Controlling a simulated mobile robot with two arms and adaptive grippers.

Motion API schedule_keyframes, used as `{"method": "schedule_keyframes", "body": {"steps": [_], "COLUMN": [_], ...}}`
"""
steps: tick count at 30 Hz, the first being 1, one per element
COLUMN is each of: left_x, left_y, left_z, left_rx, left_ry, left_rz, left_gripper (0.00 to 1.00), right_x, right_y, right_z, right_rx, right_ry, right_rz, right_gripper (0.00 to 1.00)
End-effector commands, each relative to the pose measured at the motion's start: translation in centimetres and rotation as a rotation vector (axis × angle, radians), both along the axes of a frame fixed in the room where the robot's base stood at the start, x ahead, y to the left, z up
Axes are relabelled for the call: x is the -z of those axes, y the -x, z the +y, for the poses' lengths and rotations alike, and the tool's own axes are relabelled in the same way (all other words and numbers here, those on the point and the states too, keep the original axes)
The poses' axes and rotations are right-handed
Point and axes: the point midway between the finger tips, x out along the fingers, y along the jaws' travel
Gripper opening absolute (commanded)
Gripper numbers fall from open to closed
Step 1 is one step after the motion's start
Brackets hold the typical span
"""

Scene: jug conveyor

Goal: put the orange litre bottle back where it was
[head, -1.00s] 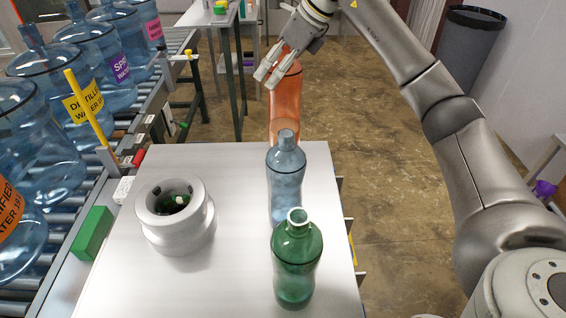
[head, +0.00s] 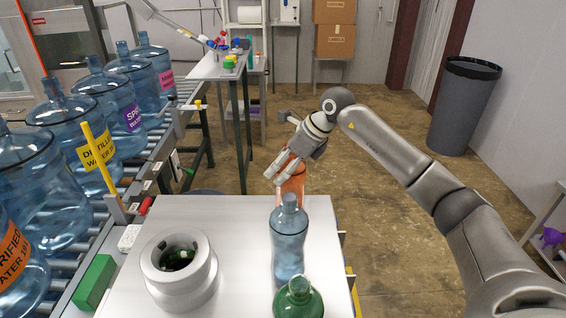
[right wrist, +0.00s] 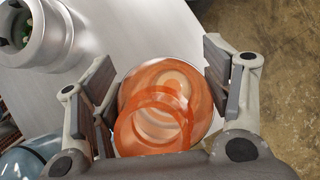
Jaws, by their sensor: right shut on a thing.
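The orange litre bottle (head: 293,182) is at the far right end of the white table, behind the blue bottle. My right gripper (head: 279,176) is shut on it, with the fingers pointing down and left in the head view. In the right wrist view the bottle (right wrist: 165,112) is seen from above, with its open neck towards me and a finger on either side. The blue bottle hides its lower part in the head view, so I cannot tell whether its base touches the table. My left gripper is not in view.
The blue bottle (head: 289,240) and a green bottle (head: 298,303) stand in line on the white table (head: 235,225). A conveyor with large water jugs (head: 85,130) runs along the left. A dark bin (head: 463,105) stands at the back right.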

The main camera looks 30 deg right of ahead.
Motion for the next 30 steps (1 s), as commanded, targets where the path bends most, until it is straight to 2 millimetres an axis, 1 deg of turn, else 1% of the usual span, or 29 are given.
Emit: {"method": "schedule_keyframes", "body": {"steps": [5, 9, 10, 14, 15, 24, 28, 30], "left_x": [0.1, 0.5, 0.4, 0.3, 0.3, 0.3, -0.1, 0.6], "left_y": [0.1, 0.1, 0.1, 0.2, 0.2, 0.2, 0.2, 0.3], "left_z": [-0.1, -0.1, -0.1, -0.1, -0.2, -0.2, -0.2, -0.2], "left_rx": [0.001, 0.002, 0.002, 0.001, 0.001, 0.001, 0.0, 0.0], "left_ry": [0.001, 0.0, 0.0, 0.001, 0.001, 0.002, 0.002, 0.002], "left_rz": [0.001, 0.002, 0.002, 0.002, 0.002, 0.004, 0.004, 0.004], "left_gripper": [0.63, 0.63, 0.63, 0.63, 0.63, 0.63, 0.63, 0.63], "right_x": [-0.1, 0.4, 0.4, 0.3, 0.3, 0.3, -0.3, -0.8], "right_y": [0.0, 0.0, 0.0, 0.0, 0.0, 0.0, 0.0, 0.3], "right_z": [0.0, 0.0, 0.0, 0.0, 0.0, 0.0, 0.0, -0.5], "right_rx": [0.0, 0.0, -0.001, 0.0, 0.0, 0.0, 0.0, 0.001], "right_ry": [-0.001, 0.0, 0.0, 0.0, 0.0, 0.0, 0.0, 0.001], "right_rz": [-0.003, -0.002, 0.0, 0.0, 0.0, 0.0, 0.0, -0.004], "right_gripper": [0.21, 0.21, 0.74, 0.91, 0.93, 0.93, 0.93, 0.93]}}
